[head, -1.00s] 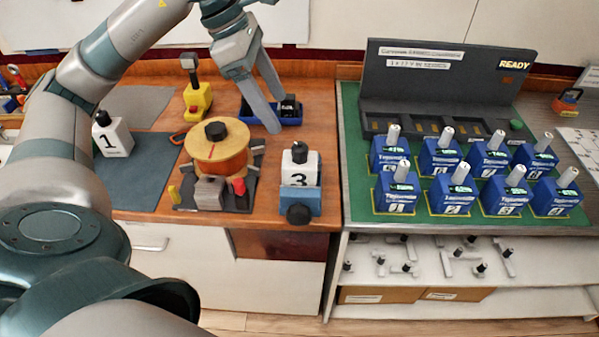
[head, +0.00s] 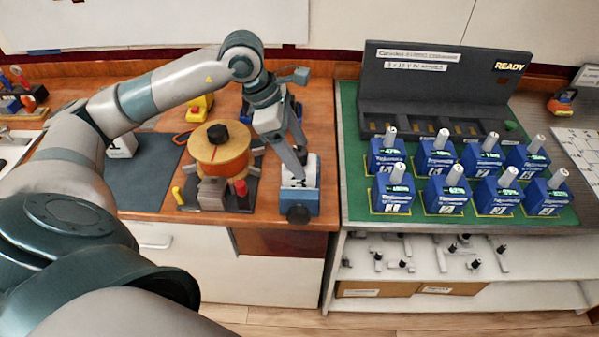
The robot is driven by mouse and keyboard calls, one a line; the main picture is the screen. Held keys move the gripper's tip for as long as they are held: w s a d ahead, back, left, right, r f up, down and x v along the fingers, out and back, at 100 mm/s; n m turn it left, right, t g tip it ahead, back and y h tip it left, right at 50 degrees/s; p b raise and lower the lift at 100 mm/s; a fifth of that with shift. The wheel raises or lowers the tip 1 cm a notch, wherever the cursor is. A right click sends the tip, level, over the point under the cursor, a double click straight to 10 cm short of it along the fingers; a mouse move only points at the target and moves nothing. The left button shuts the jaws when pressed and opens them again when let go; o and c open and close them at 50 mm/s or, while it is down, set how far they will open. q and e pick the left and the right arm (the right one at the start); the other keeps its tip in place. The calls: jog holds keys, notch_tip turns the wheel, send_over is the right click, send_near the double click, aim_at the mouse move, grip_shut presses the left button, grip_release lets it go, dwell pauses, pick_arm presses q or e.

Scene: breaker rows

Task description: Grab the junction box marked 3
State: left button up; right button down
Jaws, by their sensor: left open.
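The junction box marked 3 (head: 311,168) is white and sits upright in a blue holder with a dark round knob (head: 298,214) at the bench's front edge. Its black top and most of its number are covered by my left gripper (head: 300,165). That gripper is open and points down, its fingers at the top of the box. I cannot tell whether they touch it or stand on both sides of it. My right gripper is not in view.
An orange spool (head: 218,160) on a dark base stands just left of the box. The white box marked 1 (head: 122,146) is partly behind my left arm. Several blue breaker units (head: 446,190) stand on a green mat to the right, before a dark panel reading READY.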

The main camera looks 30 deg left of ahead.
aim_at(306, 162)
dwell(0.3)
pick_arm(q)
jog(key=shift+p+x, duration=0.85)
jog(key=shift+p, duration=0.05)
jog(key=shift+w+d+f+p, duration=0.1)
jog(key=shift+w+f+p, duration=0.2)
jog(key=shift+f, duration=0.2)
jog(key=shift+w+d+f+p, duration=0.1)
jog(key=shift+w+f+p, duration=0.15)
jog(key=shift+f, duration=0.2)
jog(key=shift+w+d+f, duration=0.1)
jog(key=shift+d+f, duration=0.1)
jog(key=shift+f, duration=0.5)
jog(key=shift+c, duration=0.3)
